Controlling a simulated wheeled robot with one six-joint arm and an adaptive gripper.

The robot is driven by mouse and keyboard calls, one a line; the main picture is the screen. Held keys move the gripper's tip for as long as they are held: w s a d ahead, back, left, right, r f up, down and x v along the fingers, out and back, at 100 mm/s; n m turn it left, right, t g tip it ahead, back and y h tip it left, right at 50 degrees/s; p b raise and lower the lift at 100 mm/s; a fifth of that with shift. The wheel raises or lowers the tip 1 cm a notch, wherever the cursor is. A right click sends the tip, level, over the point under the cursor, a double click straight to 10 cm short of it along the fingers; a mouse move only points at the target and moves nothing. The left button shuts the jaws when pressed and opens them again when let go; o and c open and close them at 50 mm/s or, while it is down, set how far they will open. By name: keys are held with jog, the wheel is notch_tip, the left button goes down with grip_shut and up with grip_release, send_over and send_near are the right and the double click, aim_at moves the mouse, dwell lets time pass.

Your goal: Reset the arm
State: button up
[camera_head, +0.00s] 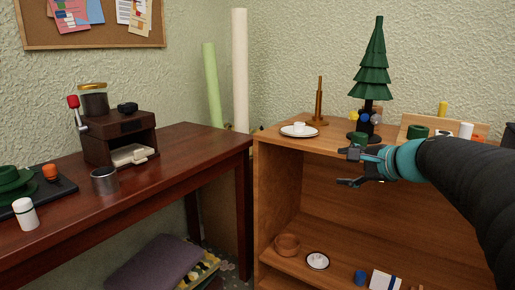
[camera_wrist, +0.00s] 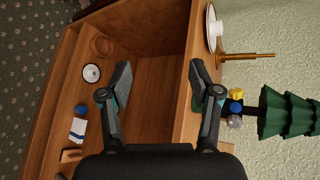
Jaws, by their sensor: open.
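My gripper (camera_head: 352,168) is open and empty at the end of my arm, in front of the wooden shelf unit (camera_head: 275,165) at about the height of its top. In the wrist view my gripper (camera_wrist: 160,85) shows its two fingers spread wide, with nothing between them but the shelf behind. The wrist view is turned on its side. A dark green tree (camera_head: 373,75) stands on the shelf top behind the gripper. A small green item (camera_head: 357,137) sits just above the fingers in the head view.
On the shelf top are a white plate (camera_head: 299,130) and a brown spindle (camera_head: 319,103). The lower shelf holds a brown bowl (camera_head: 287,245), a small dish (camera_head: 317,261) and a blue item (camera_head: 360,277). A dark wooden table (camera_head: 165,170) at left bears a brown machine (camera_head: 120,137) and a metal cup (camera_head: 104,181).

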jog(key=s+a+f+n+g+h+p, duration=0.1)
jog(key=s+a+f+n+g, duration=0.1)
jog(key=s+a+f+n, duration=0.45)
jog(key=s+a+f+n+g+h, duration=0.1)
jog(key=s+a+n+g, duration=0.15)
jog(key=s, duration=0.75)
jog(key=s+d+f+n+g+h+p, duration=0.1)
jog(key=s+d+f+n+h, duration=0.2)
jog(key=s+f+n, duration=0.4)
jog(key=s+h, duration=0.1)
jog(key=s, duration=0.3)
